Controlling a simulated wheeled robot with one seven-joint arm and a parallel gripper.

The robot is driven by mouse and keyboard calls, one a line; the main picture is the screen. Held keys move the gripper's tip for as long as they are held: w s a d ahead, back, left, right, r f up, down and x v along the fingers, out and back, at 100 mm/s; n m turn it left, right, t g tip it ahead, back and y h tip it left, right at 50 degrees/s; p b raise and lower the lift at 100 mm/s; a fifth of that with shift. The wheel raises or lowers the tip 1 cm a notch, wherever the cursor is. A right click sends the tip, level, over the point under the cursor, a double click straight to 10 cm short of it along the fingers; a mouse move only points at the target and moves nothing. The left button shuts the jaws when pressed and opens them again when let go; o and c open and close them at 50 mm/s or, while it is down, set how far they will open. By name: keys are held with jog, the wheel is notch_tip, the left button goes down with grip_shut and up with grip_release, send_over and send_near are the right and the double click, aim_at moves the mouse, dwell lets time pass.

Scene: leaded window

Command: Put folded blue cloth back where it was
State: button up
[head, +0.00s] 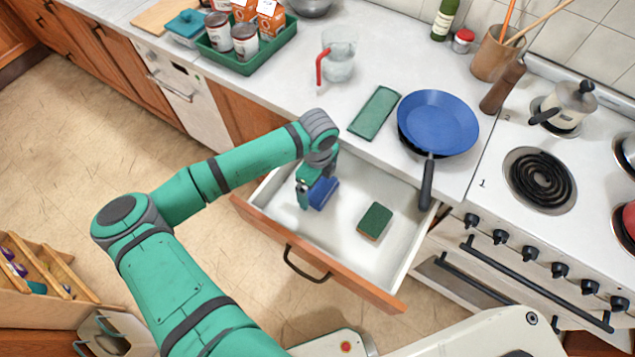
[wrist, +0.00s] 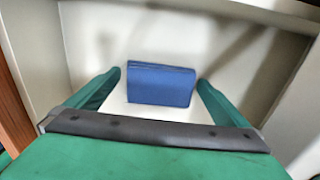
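The folded blue cloth (head: 323,193) is inside the open drawer (head: 350,283), towards its left side. My gripper (head: 311,192) reaches down into the drawer at the cloth. In the wrist view the blue cloth (wrist: 160,86) lies between the two green fingertips of my gripper (wrist: 159,78). The fingers are open, with a narrow gap showing on each side of the cloth. In the head view my gripper hides part of the cloth.
A green sponge (head: 374,221) lies in the drawer, right of the cloth. On the counter above are a green folded cloth (head: 375,112), a blue frying pan (head: 438,122) with its handle over the drawer's right side, and a measuring jug (head: 339,58). The stove (head: 541,178) stands right.

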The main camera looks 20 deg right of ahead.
aim_at(318, 186)
notch_tip(318, 186, up, 12)
jog(key=shift+r, duration=0.2)
dwell(0.5)
jog(key=shift+w, duration=0.1)
dwell(0.3)
